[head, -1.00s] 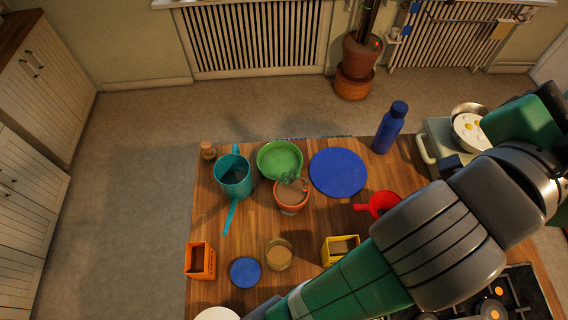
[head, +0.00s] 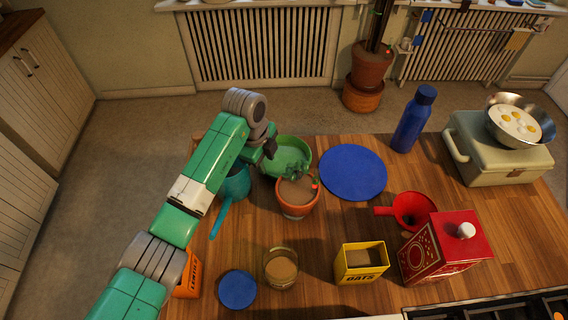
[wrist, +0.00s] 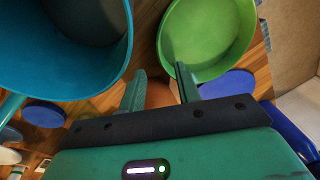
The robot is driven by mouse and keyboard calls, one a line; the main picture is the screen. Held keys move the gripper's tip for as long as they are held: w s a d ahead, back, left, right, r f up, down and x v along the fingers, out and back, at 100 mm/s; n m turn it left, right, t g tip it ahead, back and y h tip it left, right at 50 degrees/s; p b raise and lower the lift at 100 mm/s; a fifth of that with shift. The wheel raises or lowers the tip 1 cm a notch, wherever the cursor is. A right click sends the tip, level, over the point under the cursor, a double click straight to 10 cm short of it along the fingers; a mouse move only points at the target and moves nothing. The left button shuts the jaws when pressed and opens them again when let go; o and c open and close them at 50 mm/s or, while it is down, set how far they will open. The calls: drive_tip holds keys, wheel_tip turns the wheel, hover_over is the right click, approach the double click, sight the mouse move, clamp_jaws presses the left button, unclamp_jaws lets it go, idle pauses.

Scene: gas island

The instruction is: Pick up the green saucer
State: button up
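The green saucer (head: 287,158), a round, shallow green dish, sits on the wooden island behind the potted plant in the head view. In the wrist view the saucer (wrist: 207,40) lies just beyond my fingers at the upper right. My gripper (wrist: 160,84) is open, with its two fingers apart and no object gripped. The right finger's tip overlaps the saucer's near rim in the picture; I cannot tell if they touch. In the head view my gripper (head: 268,146) is at the saucer's left edge, and my wrist hides part of that side.
A teal watering can (head: 234,184) stands close on the left, partly behind my arm. A terracotta pot (head: 297,200) with a small plant is in front of the saucer. A blue plate (head: 352,172) lies to the right, with a blue bottle (head: 414,120) beyond it.

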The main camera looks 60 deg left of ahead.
sight(271, 174)
drive_tip(key=f, duration=0.2)
drive_tip(key=w+f+b, duration=0.1)
drive_tip(key=f, duration=0.4)
drive_tip(key=shift+w+f, duration=0.3)
clamp_jaws()
